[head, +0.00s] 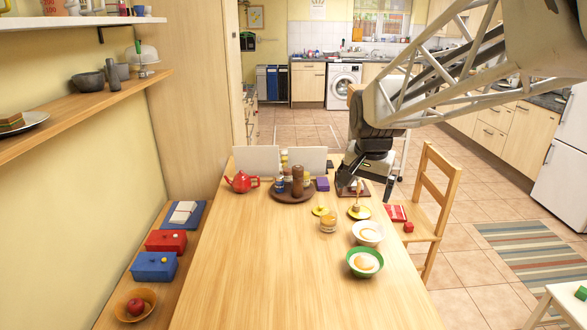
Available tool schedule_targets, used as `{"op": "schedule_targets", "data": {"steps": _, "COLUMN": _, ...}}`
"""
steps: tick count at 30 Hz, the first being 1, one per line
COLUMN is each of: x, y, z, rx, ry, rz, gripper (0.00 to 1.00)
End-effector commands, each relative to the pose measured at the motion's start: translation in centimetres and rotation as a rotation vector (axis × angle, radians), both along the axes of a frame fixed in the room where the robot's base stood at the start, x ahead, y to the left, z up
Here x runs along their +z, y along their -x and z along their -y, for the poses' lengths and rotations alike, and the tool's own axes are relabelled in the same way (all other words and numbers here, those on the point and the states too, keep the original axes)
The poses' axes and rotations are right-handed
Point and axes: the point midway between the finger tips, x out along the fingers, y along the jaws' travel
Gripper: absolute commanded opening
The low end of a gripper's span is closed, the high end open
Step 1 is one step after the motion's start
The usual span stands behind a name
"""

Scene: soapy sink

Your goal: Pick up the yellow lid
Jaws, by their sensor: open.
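A small yellow lid (320,211) with a raised knob lies on the wooden table (270,260), just behind and left of a glass jar (328,226). My gripper (349,189) is above the far right part of the table, to the right of and behind the lid in the picture. It is open and apart from the lid.
A yellow dish (360,213) with an upright item stands right of the lid. Two bowls, white (367,232) and green (364,263), are nearer. A brown tray (276,194) with several containers and a red teapot (242,182) stand behind left. The near-left table is clear.

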Motion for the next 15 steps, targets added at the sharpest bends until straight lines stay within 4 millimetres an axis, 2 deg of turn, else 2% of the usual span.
{"op": "schedule_targets", "data": {"steps": 1, "x": -0.2, "y": -1.3, "z": 0.0, "rx": -0.019, "ry": -0.004, "rz": -0.005, "gripper": 1.0}}
{"op": "schedule_targets", "data": {"steps": 15, "x": -2.4, "y": -12.0, "z": -0.3, "rx": -0.211, "ry": -0.031, "rz": -0.033, "gripper": 1.0}}
